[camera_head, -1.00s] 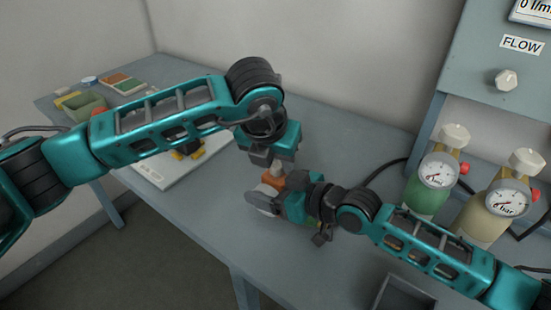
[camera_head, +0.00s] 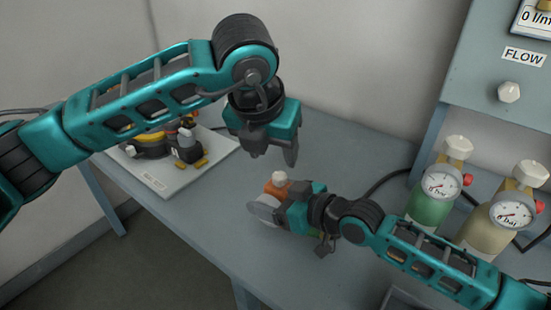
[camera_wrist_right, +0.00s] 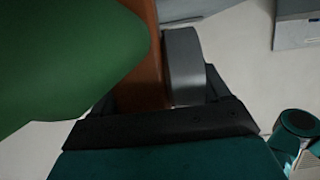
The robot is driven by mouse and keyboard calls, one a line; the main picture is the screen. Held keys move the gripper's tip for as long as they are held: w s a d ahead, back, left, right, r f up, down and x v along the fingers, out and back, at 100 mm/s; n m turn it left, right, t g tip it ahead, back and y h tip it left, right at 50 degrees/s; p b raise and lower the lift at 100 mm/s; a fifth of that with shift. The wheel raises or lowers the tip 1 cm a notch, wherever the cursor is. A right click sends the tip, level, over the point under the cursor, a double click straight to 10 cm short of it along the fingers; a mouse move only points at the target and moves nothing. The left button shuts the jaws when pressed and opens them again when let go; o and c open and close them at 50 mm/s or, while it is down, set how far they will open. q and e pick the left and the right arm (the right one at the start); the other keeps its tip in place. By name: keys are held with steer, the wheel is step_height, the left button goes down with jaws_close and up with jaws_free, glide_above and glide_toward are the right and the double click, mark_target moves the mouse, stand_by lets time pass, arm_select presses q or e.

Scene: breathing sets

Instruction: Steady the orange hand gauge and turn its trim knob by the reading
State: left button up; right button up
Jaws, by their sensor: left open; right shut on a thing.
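The orange hand gauge (camera_head: 273,190) is in the middle of the head view, with a pale trim knob (camera_head: 280,178) on top and a light round face (camera_head: 263,211) at its left. My right gripper (camera_head: 284,208) is shut on the gauge from the right and partly hides it. In the right wrist view the orange body (camera_wrist_right: 143,75) lies between the jaws; I cannot read the dial. My left gripper (camera_head: 273,155) is open and empty above the knob, apart from it, with its fingers pointing down.
A white board (camera_head: 172,182) with a black and yellow set lies behind my left arm. A green cylinder (camera_head: 428,209) and a beige cylinder (camera_head: 481,232), both with gauges, stand at the right under the FLOW panel (camera_head: 480,75). Bare table lies behind the hand gauge.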

stand_by(0.3)
steer(key=o, duration=1.4)
steer(key=shift+d, duration=0.1)
